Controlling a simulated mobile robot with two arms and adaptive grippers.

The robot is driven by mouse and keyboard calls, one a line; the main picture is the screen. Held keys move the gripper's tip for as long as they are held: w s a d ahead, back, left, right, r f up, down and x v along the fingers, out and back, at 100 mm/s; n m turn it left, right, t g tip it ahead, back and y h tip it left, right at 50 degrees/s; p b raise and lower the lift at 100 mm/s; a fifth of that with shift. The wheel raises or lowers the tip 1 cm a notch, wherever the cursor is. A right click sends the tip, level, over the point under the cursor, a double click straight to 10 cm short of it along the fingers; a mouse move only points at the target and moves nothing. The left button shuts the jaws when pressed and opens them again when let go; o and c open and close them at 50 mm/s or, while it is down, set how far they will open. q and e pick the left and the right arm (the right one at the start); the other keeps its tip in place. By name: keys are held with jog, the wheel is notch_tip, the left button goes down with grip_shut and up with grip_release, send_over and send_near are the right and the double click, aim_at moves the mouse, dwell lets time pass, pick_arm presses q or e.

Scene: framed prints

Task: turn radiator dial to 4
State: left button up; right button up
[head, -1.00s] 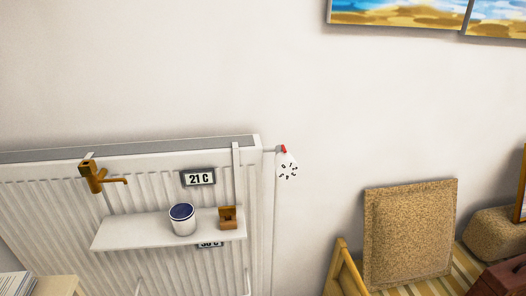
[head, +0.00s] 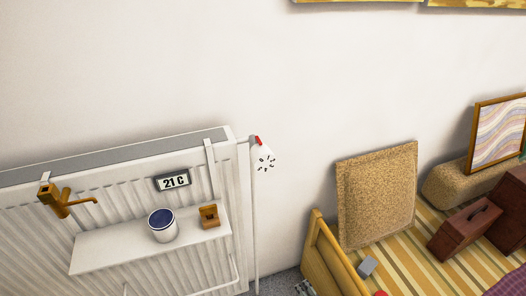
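The radiator dial (head: 264,160) is at the upper right end of the white radiator (head: 120,152), against the wall. It is a pale disc or cone with a ring of small dark marks. A red part (head: 257,141) sits at its top left, beside the grey pipe fitting. The marks are too small to read, so I cannot tell the setting. Neither of my grippers shows in the head view.
A white shelf (head: 95,255) on the radiator holds a tin (head: 162,226) and a small wooden block (head: 209,215). A brass tap (head: 62,201) and a "21 C" display (head: 173,181) are near it.

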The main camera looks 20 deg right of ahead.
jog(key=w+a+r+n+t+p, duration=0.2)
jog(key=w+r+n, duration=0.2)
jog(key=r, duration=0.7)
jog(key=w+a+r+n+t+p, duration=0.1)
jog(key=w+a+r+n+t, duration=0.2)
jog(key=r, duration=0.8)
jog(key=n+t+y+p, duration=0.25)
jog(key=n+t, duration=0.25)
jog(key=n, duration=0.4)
send_near(266, 162)
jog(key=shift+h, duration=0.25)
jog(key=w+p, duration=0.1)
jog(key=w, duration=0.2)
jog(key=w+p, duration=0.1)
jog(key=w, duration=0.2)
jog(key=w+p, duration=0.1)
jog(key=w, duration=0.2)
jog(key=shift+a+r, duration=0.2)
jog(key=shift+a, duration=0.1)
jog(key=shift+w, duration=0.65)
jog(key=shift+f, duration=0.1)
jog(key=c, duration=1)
